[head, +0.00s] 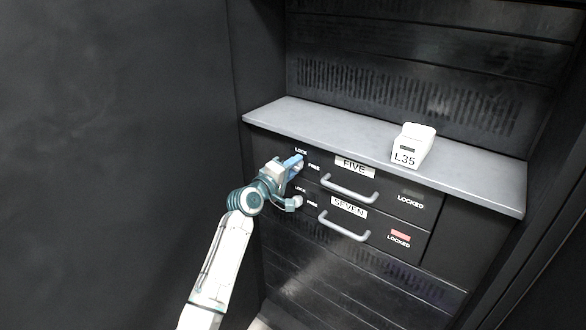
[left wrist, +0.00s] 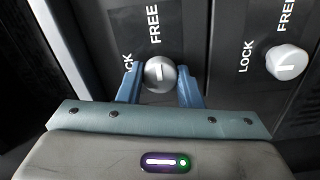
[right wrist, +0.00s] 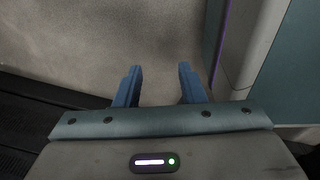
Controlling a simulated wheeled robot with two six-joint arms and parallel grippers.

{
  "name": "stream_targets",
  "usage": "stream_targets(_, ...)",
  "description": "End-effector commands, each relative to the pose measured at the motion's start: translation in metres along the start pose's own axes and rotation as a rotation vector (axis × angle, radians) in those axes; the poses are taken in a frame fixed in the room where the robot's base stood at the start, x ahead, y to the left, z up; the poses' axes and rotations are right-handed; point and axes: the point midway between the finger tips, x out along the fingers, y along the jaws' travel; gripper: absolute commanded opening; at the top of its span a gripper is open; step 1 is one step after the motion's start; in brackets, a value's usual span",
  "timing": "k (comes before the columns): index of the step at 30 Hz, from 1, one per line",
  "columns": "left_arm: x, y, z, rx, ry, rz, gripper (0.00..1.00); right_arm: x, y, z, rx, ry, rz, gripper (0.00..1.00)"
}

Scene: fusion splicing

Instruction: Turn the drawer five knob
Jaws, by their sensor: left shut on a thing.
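The drawer five knob (left wrist: 160,73), round and silver with a pale mark, sits between the two blue fingers of my left gripper (left wrist: 160,88), which is shut on it. In the head view my left gripper (head: 295,165) covers that knob at the left of the drawer labelled FIVE (head: 355,167). LOCK and FREE are printed around the knob. A grey handle (head: 348,188) is to its right, with the word LOCKED (head: 410,200) further right. My right gripper (right wrist: 158,88) is open and empty.
Drawer SEVEN (head: 348,207) is below, with its own knob (head: 297,201), handle and a red mark above LOCKED. The SEVEN knob also shows in the left wrist view (left wrist: 287,62). A grey shelf (head: 330,127) overhangs the drawers and holds a white L35 box (head: 409,150).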

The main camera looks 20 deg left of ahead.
Motion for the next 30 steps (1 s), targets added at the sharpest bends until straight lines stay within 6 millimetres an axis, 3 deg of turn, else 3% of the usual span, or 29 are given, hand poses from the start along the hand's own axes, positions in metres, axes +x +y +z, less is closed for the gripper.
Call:
stream_targets(6, 0.0, -0.001, 0.0, 0.001, 0.0, -0.002, 0.09, 0.0, 0.0, 0.0, 0.0, 0.0, 0.0, 0.36)
stream_targets(7, 0.0, -0.001, 0.0, 0.001, 0.0, -0.002, 0.38, 0.0, 0.0, 0.0, 0.0, 0.0, 0.0, 0.36)
stream_targets(9, 0.0, -0.001, 0.0, 0.0, 0.0, -0.002, 0.52, 0.0, 0.0, 0.0, 0.0, 0.0, 0.0, 0.36)
stream_targets(10, 0.0, -0.001, 0.0, 0.0, 0.0, -0.002, 0.54, 0.0, 0.0, 0.0, 0.0, 0.001, 0.0, 0.36)
stream_targets(20, -0.004, -0.001, 0.0, 0.001, 0.001, -0.001, 0.54, 0.001, -0.001, 0.0, 0.0, 0.0, -0.001, 0.36)
stream_targets(26, -0.033, -0.002, 0.0, 0.004, 0.001, -0.002, 0.54, 0.002, -0.001, -0.003, 0.0, -0.005, -0.001, 0.36)
stream_targets(30, -0.063, -0.003, 0.0, 0.004, 0.0, -0.003, 0.54, -0.001, -0.001, -0.016, 0.0, 0.006, -0.001, 0.36)
